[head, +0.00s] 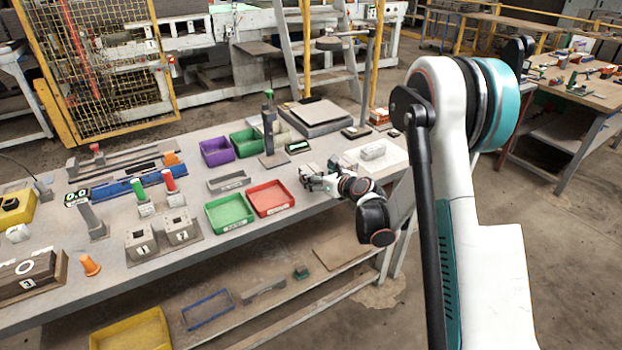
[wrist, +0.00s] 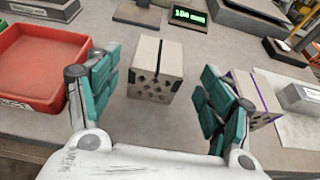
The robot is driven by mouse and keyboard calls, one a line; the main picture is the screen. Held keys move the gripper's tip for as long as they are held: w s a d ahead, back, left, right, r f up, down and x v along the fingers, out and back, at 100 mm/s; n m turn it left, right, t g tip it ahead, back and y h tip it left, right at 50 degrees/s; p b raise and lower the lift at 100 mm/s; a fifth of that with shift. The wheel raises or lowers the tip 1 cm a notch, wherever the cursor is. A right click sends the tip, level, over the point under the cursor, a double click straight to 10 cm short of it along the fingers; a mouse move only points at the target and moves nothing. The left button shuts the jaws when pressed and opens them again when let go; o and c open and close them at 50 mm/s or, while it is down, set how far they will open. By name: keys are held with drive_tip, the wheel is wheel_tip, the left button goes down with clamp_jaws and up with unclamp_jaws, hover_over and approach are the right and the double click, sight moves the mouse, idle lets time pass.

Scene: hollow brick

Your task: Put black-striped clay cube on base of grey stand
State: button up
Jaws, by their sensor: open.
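The black-striped clay cube (wrist: 155,70) stands on the bench in the wrist view, a pale block with dark holes in its front and a black stripe. My gripper (wrist: 158,98) is open, its teal-padded fingers apart on either side of the cube's near side, with visible gaps. In the head view my gripper (head: 318,180) is low over the bench, right of the red tray; the cube cannot be made out clearly there. The grey stand (head: 268,125) is an upright post on a flat base (head: 273,160). Part of that base (wrist: 137,15) shows beyond the cube in the wrist view.
A purple-striped block (wrist: 262,110) stands close to the right finger. The red tray (wrist: 30,92) is at left, with a green tray (head: 229,211) beside it. A small display (head: 298,146) sits right of the stand's base. Bare bench lies between cube and base.

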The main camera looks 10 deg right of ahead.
sight(311, 172)
drive_tip(key=b+x, duration=0.2)
drive_tip(key=x, duration=0.3)
drive_tip(key=shift+a+f, duration=0.1)
drive_tip(key=shift+a, duration=0.1)
drive_tip(key=shift+s, duration=0.1)
drive_tip(key=shift+c, duration=0.3)
drive_tip(key=c, duration=1.3)
drive_tip(key=shift+o, duration=0.2)
